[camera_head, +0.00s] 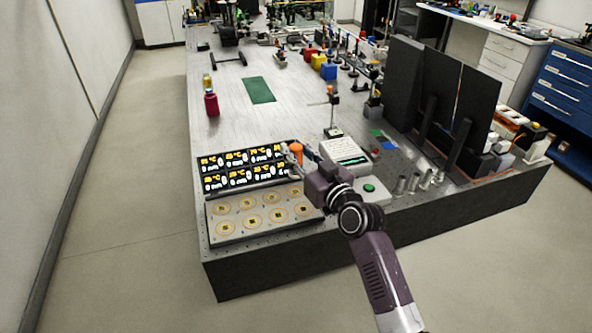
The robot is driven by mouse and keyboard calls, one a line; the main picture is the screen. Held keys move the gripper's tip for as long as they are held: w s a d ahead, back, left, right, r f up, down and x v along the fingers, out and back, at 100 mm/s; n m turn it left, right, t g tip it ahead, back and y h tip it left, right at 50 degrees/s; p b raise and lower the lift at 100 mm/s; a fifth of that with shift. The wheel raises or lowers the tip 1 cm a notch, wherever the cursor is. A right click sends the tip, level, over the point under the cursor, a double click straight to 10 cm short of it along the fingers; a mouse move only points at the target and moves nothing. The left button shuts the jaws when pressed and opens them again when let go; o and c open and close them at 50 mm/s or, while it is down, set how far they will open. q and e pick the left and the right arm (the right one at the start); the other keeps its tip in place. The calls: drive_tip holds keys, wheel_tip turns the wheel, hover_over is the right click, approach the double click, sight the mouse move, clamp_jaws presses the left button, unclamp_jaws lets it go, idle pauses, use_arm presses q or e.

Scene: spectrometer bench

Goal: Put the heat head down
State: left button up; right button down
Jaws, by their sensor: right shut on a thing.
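My right gripper (291,158) is at the right end of the display panel, shut on a small orange-topped piece that looks like the heat head (296,148). The gripper hides the lower part of the piece, so I cannot tell whether it touches anything below. The dark display panel (241,168) shows yellow and white readings in two rows. In front of it lies a grey plate (239,234) with several round gold-ringed spots (250,220). My left gripper is not in view.
Right of my gripper stands a white device (344,152) with a screen; a green button (369,188) is near my wrist. Black panels (440,95) rise at the right. The bench's left middle is mostly clear.

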wheel_tip(320, 180, down, 5)
drive_tip(key=shift+f+b, duration=0.15)
drive_tip(key=shift+b, duration=0.3)
drive_tip(key=shift+f, duration=0.4)
drive_tip(key=shift+f+b, duration=0.2)
drive_tip(key=shift+b, duration=0.1)
drive_tip(key=c, duration=1.7)
unclamp_jaws()
drive_tip(key=shift+o, duration=0.2)
